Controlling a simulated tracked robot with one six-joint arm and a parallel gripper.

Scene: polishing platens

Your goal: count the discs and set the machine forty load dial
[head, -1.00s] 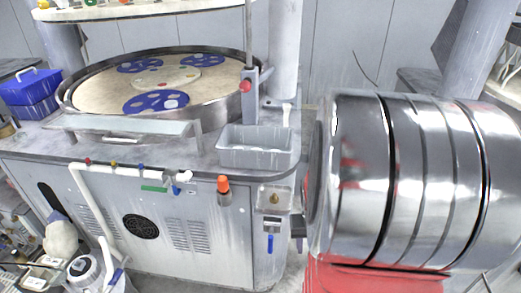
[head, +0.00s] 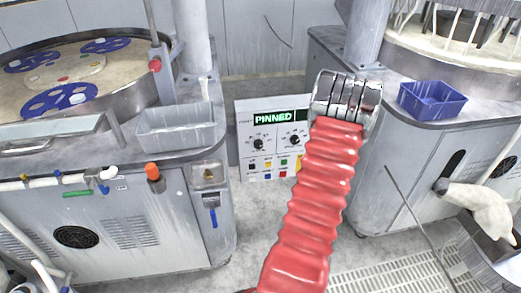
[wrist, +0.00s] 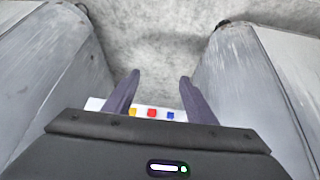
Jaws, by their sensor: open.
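A white control panel (head: 272,138) stands between two machines in the head view, with a sign reading "PINNED", two black dials, the left dial (head: 258,144) and the right dial (head: 295,140), and rows of coloured buttons below. I cannot tell which is the load dial. The left machine's platen (head: 95,82) bears blue perforated carriers (head: 60,98); a pale disc (head: 78,98) shows in the nearest. My gripper (wrist: 160,76) is open and empty in the wrist view, above the panel's edge (wrist: 94,103) with its buttons. In the head view my arm hides the gripper and part of the panel.
A grey bin (head: 175,128) sits on the left machine's corner. A blue bin (head: 432,99) sits on the right machine (head: 400,150). Between the machines is a floor gap, with a drain grate (head: 390,270) in front. A white cloth-like item (head: 480,208) hangs at right.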

